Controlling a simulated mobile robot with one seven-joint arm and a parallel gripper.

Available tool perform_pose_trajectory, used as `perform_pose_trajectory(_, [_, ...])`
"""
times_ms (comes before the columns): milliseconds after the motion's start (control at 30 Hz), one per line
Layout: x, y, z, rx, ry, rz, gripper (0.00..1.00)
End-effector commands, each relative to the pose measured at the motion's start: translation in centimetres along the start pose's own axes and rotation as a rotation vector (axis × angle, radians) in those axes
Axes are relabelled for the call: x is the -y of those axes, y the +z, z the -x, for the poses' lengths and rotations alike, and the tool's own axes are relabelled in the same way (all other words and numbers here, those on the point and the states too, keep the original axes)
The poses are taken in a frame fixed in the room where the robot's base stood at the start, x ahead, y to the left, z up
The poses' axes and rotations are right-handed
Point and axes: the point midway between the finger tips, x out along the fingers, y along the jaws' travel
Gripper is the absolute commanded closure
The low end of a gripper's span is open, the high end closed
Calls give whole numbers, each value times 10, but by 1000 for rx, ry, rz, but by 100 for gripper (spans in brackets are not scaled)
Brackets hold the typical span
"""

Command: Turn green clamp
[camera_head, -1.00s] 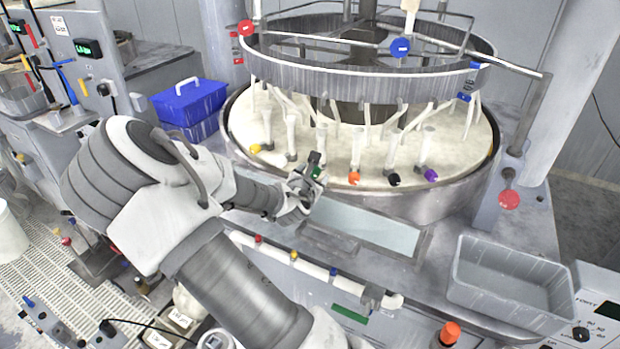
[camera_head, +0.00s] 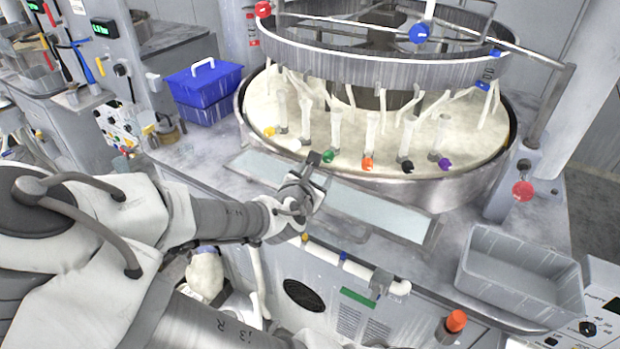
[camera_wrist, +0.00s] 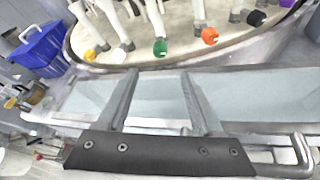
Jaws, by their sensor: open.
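The green clamp (camera_head: 328,156) is a small green knob at the foot of a white post, on the near edge of the cream round platen (camera_head: 300,152). In the wrist view the green clamp (camera_wrist: 160,47) shows just beyond the fingertips, above the gap between them. My gripper (camera_head: 318,170) is near the platen's front edge, over the pale glass strip, a little short of the clamp and apart from it. In the wrist view my gripper (camera_wrist: 158,75) has its two fingers spread, with nothing between them.
An orange clamp (camera_head: 367,164) and a black clamp (camera_head: 407,167) stand right of the green one, a yellow clamp (camera_head: 269,132) left. A metal ring (camera_head: 380,70) hangs above the platen. A blue box (camera_head: 203,90) stands left, a grey tray (camera_head: 518,275) right.

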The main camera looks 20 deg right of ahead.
Motion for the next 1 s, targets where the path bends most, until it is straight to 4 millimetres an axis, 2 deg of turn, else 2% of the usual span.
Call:
perform_pose_trajectory(133, [-1, 1, 20, 0, 2, 1, 32])
perform_pose_trajectory(200, [0, -4, 19, 5, 5, 2, 32])
perform_pose_trajectory(700, [-1, -2, 41, 5, 3, 2, 32])
perform_pose_trajectory(1000, [1, 0, 46, 0, -1, -1, 32])
